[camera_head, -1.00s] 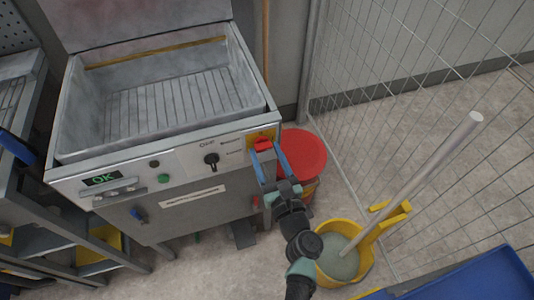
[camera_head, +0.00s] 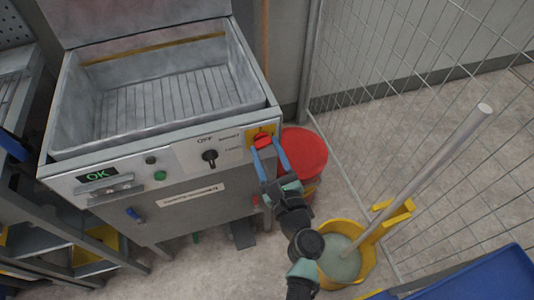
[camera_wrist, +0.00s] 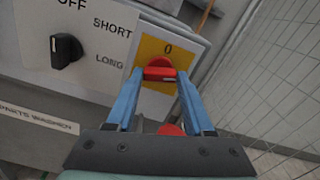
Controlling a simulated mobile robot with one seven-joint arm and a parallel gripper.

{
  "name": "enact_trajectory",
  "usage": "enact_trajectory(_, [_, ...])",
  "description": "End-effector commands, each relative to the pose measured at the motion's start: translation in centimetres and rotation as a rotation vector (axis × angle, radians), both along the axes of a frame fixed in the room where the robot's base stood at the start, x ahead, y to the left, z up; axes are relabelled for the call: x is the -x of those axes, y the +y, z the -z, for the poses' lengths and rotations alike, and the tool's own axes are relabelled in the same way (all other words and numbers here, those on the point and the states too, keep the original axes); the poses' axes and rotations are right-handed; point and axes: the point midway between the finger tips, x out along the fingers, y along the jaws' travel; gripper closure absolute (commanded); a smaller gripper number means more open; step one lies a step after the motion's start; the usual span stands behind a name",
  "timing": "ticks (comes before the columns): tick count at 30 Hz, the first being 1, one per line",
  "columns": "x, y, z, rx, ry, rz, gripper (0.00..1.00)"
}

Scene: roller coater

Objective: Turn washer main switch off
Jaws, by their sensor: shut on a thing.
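The washer (camera_head: 160,170) is a grey metal box with an open basin on top. Its main switch is a red knob (camera_wrist: 160,70) on a yellow plate (camera_wrist: 148,49) marked "0" at the panel's right end. The red knob also shows in the head view (camera_head: 262,141). My gripper (camera_wrist: 160,76) has its blue fingers on either side of the red knob and is shut on it. The knob's handle lies roughly level in the wrist view. The lower part of the yellow plate is partly hidden by the fingers.
A black selector knob (camera_wrist: 66,50) sits left of the switch, beside the words OFF, SHORT and LONG. A red bucket (camera_head: 305,152) stands right of the washer. A yellow mop bucket (camera_head: 345,262) with a pole stands in front of a wire fence (camera_head: 420,100).

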Motion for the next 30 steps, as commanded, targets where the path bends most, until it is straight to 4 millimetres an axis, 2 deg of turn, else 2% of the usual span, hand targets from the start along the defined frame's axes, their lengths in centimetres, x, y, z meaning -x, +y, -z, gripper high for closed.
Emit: enact_trajectory(30, [0.03,0.02,0.38,0.915,-0.298,0.0,1.0])
